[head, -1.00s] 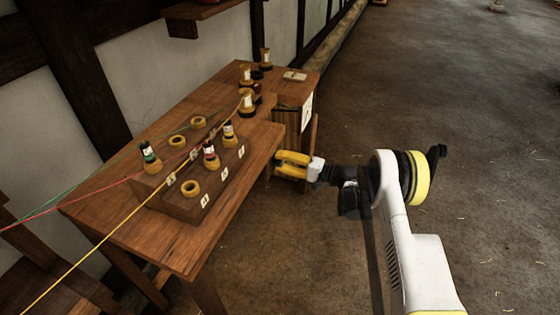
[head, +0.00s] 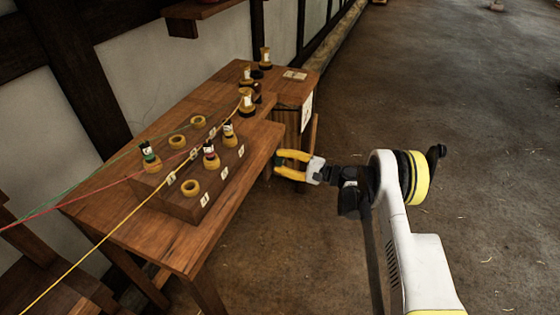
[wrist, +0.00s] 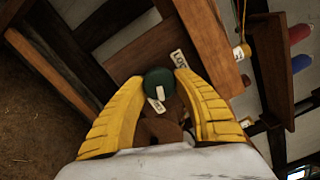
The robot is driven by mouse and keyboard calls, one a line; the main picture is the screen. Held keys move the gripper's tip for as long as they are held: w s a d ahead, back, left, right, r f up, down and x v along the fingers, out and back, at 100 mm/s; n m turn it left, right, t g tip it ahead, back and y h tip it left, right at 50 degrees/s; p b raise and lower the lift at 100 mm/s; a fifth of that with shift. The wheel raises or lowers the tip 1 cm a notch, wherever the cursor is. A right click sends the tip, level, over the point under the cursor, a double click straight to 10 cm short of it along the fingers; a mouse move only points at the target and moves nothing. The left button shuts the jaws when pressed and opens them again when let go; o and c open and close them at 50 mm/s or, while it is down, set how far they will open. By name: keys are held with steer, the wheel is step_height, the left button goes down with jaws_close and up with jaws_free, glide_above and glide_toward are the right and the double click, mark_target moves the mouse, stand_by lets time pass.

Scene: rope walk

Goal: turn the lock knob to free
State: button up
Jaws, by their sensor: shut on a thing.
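The lock knob (wrist: 158,80) is dark green and round with a white mark, seen in the wrist view beside the bench's brown wood. My gripper (wrist: 159,77) has its two yellow fingers on either side of the knob and is shut on it. A small white plate (wrist: 179,58) with dark lettering, too small to read surely, sits just past the knob. In the head view my gripper (head: 279,163) is at the bench's right side, and only a bit of green shows between the fingertips.
The wooden bench (head: 150,235) carries a raised block (head: 178,207) with several yellow rings and bobbins. Green, red and yellow strands run from it to the left. More bobbins stand at the back. The floor on the right is clear.

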steer(key=o, duration=1.2)
steer(key=shift+c, duration=0.2)
steer(key=shift+d, duration=0.1)
steer(key=v, duration=1.2)
